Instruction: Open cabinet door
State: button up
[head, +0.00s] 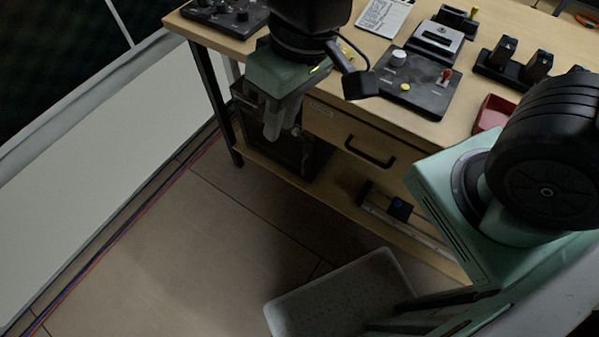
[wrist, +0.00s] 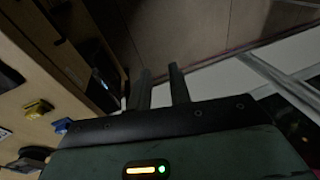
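A dark box-like cabinet (head: 297,157) stands on the lower shelf under the left part of the wooden desk. Its front looks closed, but my gripper covers much of it and its handle cannot be made out. My gripper (head: 281,132) points down in front of the cabinet, below the desk top. In the wrist view, its two dark fingers (wrist: 162,86) stand apart with nothing between them. Whether a finger touches the cabinet cannot be told. A dark shape at the left of the wrist view (wrist: 82,45) may be the cabinet; it is too dim to be sure.
A drawer (head: 350,133) with a black handle (head: 370,152) is right of the cabinet. The desk top (head: 345,55) carries control panels and a red tray (head: 493,113). A pale wall panel (head: 110,150) stands left. Cables (head: 130,212) run along the open floor (head: 205,235).

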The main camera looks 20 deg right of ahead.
jog(key=w+a+f+m+t+y+b, duration=0.1)
jog(key=w+f+m+b, duration=0.1)
jog(key=w+f+b, duration=0.45)
jog(key=w+f+m+t+b, duration=0.1)
jog(key=f+b, duration=0.3)
jog(key=f, duration=0.5)
jog(key=m+t+h+b, duration=0.2)
jog(key=m+h+b, duration=0.5)
jog(key=b, duration=1.6)
send_near(303, 166)
jog(key=shift+m+y, duration=0.3)
jog(key=shift+y, duration=0.4)
jog(key=b+x, duration=0.7)
jog(key=b, duration=0.1)
jog(key=d+b+x, duration=0.1)
jog(key=b+x, duration=0.3)
jog(key=b, duration=0.1)
jog(key=shift+d+f, duration=0.15)
jog(key=shift+f, duration=0.1)
jog(key=shift+w, duration=0.1)
grip_shut()
